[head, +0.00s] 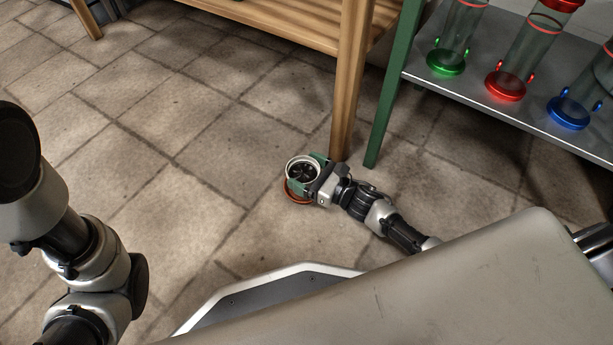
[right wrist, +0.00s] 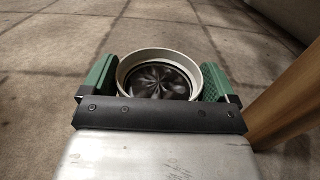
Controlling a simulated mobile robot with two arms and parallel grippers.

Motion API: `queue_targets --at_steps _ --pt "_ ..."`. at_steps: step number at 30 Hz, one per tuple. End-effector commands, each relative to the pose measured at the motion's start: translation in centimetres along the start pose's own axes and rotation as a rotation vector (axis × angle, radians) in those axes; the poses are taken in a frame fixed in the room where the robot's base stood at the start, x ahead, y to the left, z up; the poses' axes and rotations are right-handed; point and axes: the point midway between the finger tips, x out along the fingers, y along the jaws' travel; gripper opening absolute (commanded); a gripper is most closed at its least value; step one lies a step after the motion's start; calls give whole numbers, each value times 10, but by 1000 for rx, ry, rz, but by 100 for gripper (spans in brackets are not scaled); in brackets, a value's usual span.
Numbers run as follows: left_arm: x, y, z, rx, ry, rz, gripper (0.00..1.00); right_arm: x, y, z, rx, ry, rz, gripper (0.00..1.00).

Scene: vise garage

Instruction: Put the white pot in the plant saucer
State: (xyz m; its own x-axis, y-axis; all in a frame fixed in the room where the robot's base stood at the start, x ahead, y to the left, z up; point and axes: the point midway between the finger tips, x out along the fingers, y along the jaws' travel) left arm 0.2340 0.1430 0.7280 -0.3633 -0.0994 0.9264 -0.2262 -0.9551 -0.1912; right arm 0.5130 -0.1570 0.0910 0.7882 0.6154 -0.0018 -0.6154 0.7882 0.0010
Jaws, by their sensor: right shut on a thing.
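The white pot (head: 290,172) is a round pot with a pale rim and a dark inside, low over the tiled floor in the head view. My right gripper (head: 305,172) is shut on it, with green finger pads on two sides. The right wrist view shows the pot's pale rim (right wrist: 158,52) between the two pads (right wrist: 160,85). The orange-brown plant saucer (head: 295,197) shows as a rim just below the pot. The pot hides most of it, and I cannot tell whether they touch. My left gripper is out of view; only part of the left arm shows.
A wooden table leg (head: 350,90) stands close behind my right gripper. A green shelf leg (head: 391,100) is to its right. A grey shelf (head: 480,95) holds clear cylinders with green, red and blue bases. The tiled floor to the left is free.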

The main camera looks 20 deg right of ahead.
Motion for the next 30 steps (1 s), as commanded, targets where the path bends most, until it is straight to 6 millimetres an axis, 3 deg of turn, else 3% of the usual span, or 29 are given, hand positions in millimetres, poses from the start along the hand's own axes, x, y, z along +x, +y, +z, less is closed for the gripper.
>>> queue_targets --at_steps 10,11,13,22,30 --pt "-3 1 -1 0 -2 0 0 0 0 -3 0 -2 0 61" --pt "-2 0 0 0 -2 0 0 0 0 -3 0 -1 0 92" --pt "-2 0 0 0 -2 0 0 0 0 -2 0 -1 0 100" --pt "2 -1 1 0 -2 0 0 -2 0 2 1 1 0 100" --pt "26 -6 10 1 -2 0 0 -52 1 4 3 4 -2 100"
